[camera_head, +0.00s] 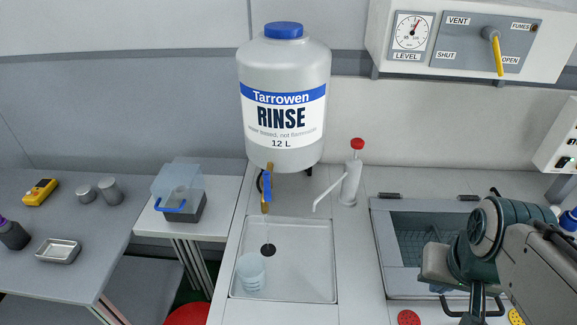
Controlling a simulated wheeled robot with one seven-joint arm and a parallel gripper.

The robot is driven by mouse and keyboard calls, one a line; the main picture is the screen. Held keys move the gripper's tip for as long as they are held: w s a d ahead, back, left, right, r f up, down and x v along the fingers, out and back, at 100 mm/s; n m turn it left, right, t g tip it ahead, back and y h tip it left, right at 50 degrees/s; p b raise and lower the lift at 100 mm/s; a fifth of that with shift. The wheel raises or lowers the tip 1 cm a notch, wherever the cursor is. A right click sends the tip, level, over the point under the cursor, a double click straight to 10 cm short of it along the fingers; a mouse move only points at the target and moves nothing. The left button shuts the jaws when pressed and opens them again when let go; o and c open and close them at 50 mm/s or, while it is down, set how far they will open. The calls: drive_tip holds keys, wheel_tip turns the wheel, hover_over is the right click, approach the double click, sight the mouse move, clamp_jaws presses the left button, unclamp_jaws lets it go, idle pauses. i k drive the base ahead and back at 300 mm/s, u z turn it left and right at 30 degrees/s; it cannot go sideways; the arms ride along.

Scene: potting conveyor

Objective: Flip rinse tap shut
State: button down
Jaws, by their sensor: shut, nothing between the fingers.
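The rinse tap is under the front of a large white RINSE jug (283,95) with a blue cap. Its brass body (265,207) points down over the sink. Its blue lever (267,185) hangs roughly upright, in line with the spout. A faint pale streak below the spout may be running liquid, but it is too thin to tell. My arm is folded at the right, over the lidded basin, well away from the tap. I cannot make out my gripper's fingertips, and nothing of mine touches the tap.
A shallow sink (302,262) holds a translucent cup (251,272) beside the dark drain. A white pump dispenser (351,180) with a red top stands right of the jug. A clear-lidded box (179,193) sits on the left stand. A yellow-handled vent lever (495,50) is upper right.

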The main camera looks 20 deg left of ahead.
sight(266, 174)
drive_tip(key=k, duration=0.4)
drive_tip(key=u, duration=1.2)
drive_tip(key=i, duration=0.5)
